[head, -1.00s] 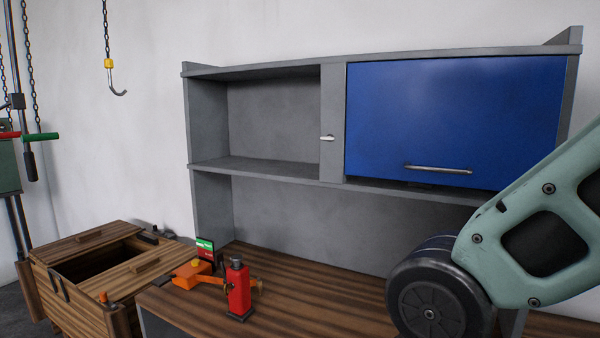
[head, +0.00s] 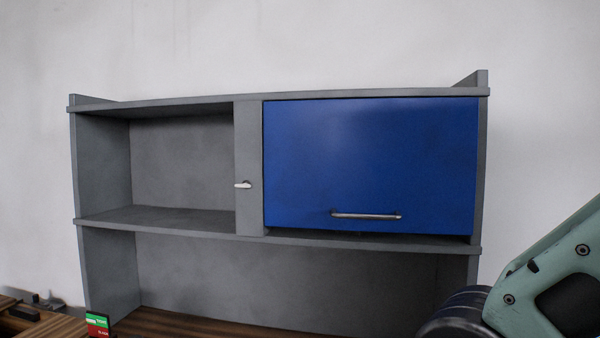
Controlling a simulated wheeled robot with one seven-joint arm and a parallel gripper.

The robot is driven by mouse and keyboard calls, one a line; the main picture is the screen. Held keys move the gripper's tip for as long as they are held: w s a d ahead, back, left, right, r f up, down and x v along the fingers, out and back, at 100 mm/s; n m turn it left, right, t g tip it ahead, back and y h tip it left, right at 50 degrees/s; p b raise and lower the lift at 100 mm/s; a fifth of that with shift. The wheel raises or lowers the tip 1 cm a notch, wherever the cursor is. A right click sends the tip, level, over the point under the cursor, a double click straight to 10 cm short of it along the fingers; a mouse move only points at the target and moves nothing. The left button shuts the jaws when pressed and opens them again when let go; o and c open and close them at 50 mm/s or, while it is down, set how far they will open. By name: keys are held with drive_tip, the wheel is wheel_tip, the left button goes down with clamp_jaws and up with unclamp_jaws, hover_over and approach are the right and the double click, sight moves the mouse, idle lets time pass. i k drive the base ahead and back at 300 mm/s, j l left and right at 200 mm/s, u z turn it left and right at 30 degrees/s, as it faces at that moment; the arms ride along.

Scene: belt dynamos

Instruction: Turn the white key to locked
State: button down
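The white key (head: 243,185) is a small light piece on the grey upright panel between the open shelf and the blue door. It lies roughly horizontal. The blue cabinet door (head: 370,150) is to its right and looks shut, with a metal bar handle (head: 366,215) near its lower edge. My gripper is out of view; only part of my arm shows at the lower right, well apart from the key.
The grey shelf unit (head: 160,230) stands against a white wall. Its left compartment is empty. A wooden worktop (head: 170,322) lies below, with a small green and red card (head: 97,324) at the lower left. The space before the key is clear.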

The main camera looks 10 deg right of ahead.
sight(246, 185)
drive_tip(key=i+j+z, duration=0.2)
drive_tip(key=j, duration=0.3)
drive_tip(key=j+z, duration=0.15)
drive_tip(key=j, duration=0.35)
drive_tip(key=i+j+z, duration=0.2)
drive_tip(key=j, duration=1.15)
